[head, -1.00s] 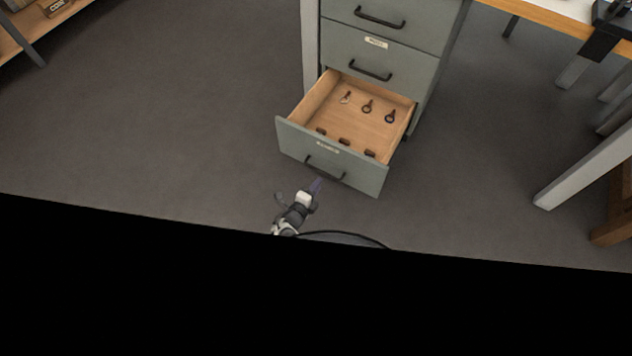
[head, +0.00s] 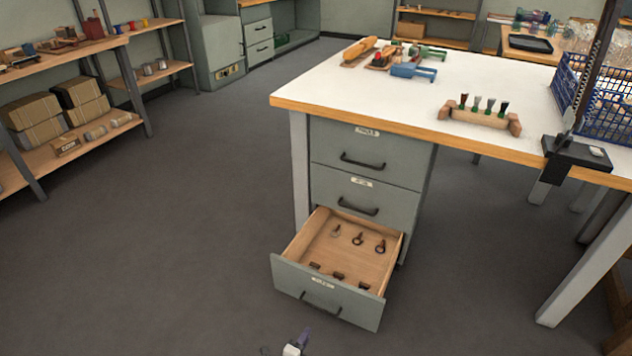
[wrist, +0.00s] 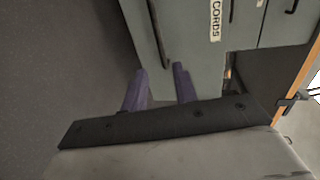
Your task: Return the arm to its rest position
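My gripper (head: 300,339) shows at the bottom edge of the head view, in front of the open drawer and apart from it; most of my arm is out of that view. In the wrist view my gripper (wrist: 161,84) has two purple fingers with a clear gap between them and nothing held. The grey drawer front and its dark handle lie beyond the fingers there. The bottom drawer (head: 325,290) of the grey cabinet is pulled out. Several small tools lie inside it in two rows.
The white-topped workbench (head: 360,85) stands above the cabinet, with a wooden brush holder (head: 478,115) and a blue crate (head: 600,105) on it. A wooden shelf unit (head: 75,150) stands at the left. The grey floor (head: 180,240) left of the drawer is clear.

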